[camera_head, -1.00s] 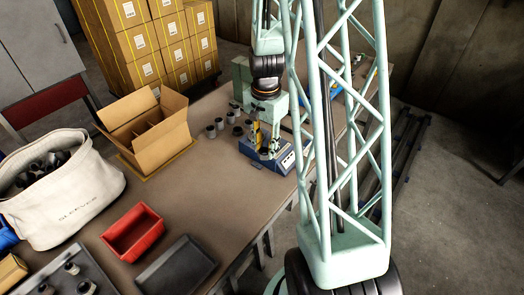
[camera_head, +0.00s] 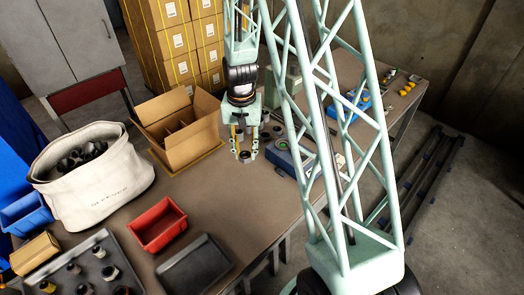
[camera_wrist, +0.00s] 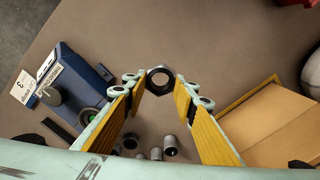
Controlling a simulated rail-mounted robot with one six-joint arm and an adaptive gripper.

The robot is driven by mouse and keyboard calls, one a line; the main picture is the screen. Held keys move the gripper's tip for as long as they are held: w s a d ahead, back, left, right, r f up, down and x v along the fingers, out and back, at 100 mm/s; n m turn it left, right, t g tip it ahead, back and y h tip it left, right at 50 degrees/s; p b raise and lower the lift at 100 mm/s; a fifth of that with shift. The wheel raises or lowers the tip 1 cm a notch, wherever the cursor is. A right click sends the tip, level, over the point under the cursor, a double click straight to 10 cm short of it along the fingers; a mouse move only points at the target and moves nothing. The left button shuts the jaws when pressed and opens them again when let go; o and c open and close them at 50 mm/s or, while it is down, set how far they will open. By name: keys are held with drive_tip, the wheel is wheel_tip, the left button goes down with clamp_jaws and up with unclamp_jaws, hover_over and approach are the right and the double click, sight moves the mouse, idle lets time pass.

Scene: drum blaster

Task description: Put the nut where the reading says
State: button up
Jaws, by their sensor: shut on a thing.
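My gripper (camera_head: 245,148) is shut on a dark nut (camera_head: 245,156), held between the fingertips above the brown table. In the wrist view the nut (camera_wrist: 160,80) is a dark ring with an open hole, gripped between yellow-lined fingers. The blue measuring device (camera_head: 288,157) stands right of my gripper, partly behind my mast. In the wrist view the device (camera_wrist: 75,75) is at left, with a white label (camera_wrist: 38,78) showing a "3"; its other text is too small to read. A divided cardboard box (camera_head: 172,137) stands left of my gripper.
A red bin (camera_head: 158,224) and a black tray (camera_head: 195,265) lie at the table's front. A canvas bag (camera_head: 100,190) of dark sleeves and a tray (camera_head: 80,270) of parts are at left. Several grey cylinders (camera_wrist: 170,145) stand near the device.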

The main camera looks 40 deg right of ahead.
drive_tip(key=w+a+n+p, duration=0.1)
drive_tip(key=w+a+n, duration=0.3)
drive_tip(key=a, duration=0.4)
drive_tip(key=w+a+n+p, duration=0.1)
drive_tip(key=w+a+n, duration=0.3)
drive_tip(key=a, duration=0.5)
drive_tip(key=shift+w+a+f+p, duration=0.25)
drive_tip(key=shift+w+a+p, duration=0.05)
drive_tip(key=shift+w, duration=0.2)
drive_tip(key=shift+a, duration=0.2)
